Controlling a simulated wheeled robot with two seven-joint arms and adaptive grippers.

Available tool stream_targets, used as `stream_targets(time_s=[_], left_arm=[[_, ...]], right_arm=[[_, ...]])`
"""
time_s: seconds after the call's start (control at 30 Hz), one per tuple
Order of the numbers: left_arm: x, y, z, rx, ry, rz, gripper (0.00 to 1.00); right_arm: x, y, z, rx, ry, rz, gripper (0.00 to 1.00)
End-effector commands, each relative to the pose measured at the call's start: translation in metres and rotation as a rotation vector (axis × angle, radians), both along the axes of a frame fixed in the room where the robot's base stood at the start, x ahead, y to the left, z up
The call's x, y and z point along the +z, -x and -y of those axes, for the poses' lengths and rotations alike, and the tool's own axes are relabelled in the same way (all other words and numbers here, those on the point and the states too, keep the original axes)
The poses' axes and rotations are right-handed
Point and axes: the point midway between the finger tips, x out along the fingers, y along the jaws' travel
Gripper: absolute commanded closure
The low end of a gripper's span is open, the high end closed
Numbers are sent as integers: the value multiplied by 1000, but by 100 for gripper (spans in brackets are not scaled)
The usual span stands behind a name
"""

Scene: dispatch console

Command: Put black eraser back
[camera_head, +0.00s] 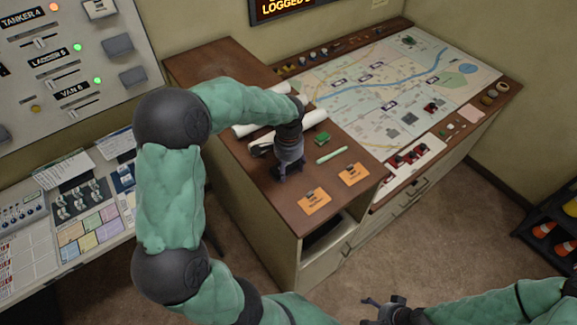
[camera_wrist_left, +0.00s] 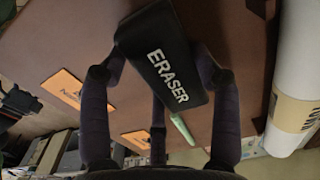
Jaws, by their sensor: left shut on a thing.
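The black eraser (camera_wrist_left: 166,60), with white ERASER lettering, shows large in the left wrist view between the dark fingers of my left gripper (camera_wrist_left: 160,95). The gripper is shut on it. In the head view my left gripper (camera_head: 285,172) points down over the brown cabinet top (camera_head: 240,165), left of a pale green marker (camera_head: 332,155) and behind two orange cards (camera_head: 314,201) (camera_head: 354,174). In the head view I cannot clearly make out the eraser at the gripper. My right gripper (camera_head: 384,308) is at the bottom edge, away from the cabinet; its opening is unclear.
White paper rolls (camera_head: 247,129) and a small green object (camera_head: 321,138) lie close to my left gripper. A map table (camera_head: 400,85) adjoins at the right, with small items along its edges. A switch panel (camera_head: 75,60) stands at the left. The cabinet's back left is clear.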

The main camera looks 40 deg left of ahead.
Motion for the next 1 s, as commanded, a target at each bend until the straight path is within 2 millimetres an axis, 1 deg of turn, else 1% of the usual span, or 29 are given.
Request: stream_targets(time_s=[0.17, 0.2, 0.27, 0.6, 0.73, 0.87, 1.0], left_arm=[[-4, 0, 0, 0, 0, 0, 63], [-3, 0, 0, 0, 0, 0, 29], [-3, 0, 0, 0, 0, 0, 13], [-2, 0, 0, 0, 0, 0, 13], [4, -1, 0, 0, 0, 2, 13], [22, -1, -1, 0, -2, 5, 13], [51, -1, 0, 0, -1, 6, 13]], right_arm=[[-3, 0, 0, 0, 0, 0, 9], [-3, 0, 0, 0, 0, 0, 9], [-2, 0, 0, 0, 0, 0, 9], [-2, 0, 0, 0, 0, 0, 9], [1, 0, 0, 0, 0, 0, 9], [-1, 0, 0, 0, 0, 0, 9], [-2, 0, 0, 0, 0, 0, 9]])
